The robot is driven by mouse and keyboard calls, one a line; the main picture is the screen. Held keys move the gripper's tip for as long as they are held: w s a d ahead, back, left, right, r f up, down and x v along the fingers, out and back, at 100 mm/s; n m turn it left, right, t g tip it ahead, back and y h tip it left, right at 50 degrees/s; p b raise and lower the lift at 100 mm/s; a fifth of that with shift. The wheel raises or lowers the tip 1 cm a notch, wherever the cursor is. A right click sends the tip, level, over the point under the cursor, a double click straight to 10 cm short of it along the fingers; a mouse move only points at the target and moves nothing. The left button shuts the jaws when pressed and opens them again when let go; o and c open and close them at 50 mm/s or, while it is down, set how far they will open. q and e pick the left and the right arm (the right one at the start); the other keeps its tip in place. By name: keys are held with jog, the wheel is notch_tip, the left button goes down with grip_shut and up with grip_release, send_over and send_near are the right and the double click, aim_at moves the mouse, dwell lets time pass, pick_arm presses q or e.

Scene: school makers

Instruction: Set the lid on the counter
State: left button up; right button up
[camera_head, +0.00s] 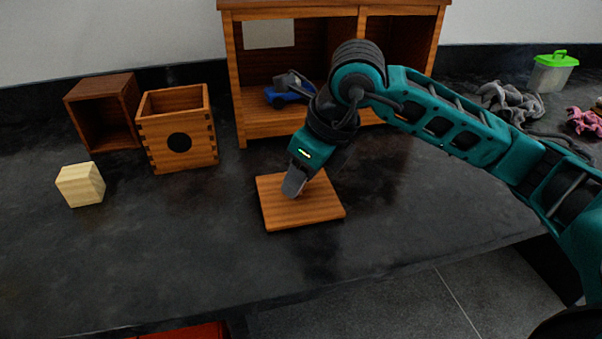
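The lid, a flat square wooden board (315,208), appears to lie flat on the dark counter (200,250), near the middle of the view. I cannot tell whether a small gap separates them. My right gripper (292,188) points down at the lid's upper left part, with its grey fingertips at or just above the surface. The fingers overlap in this view, so I cannot see whether they are open or hold anything. An open-topped wooden box (205,150) with finger joints and a round dark hole stands to the left. My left gripper is out of view.
A pale wooden block (81,185) and an open brown box (105,92) stand at the left. A wooden cabinet (241,90) with a blue toy vehicle (283,97) stands behind. A green-lidded container (551,72) and grey and pink items are at right. The front counter is clear.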

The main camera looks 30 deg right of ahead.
jog(key=o, duration=0.3)
jog(key=shift+o, duration=0.2)
jog(key=shift+r, duration=0.25)
jog(key=p+v, duration=0.3)
jog(key=v, duration=0.9)
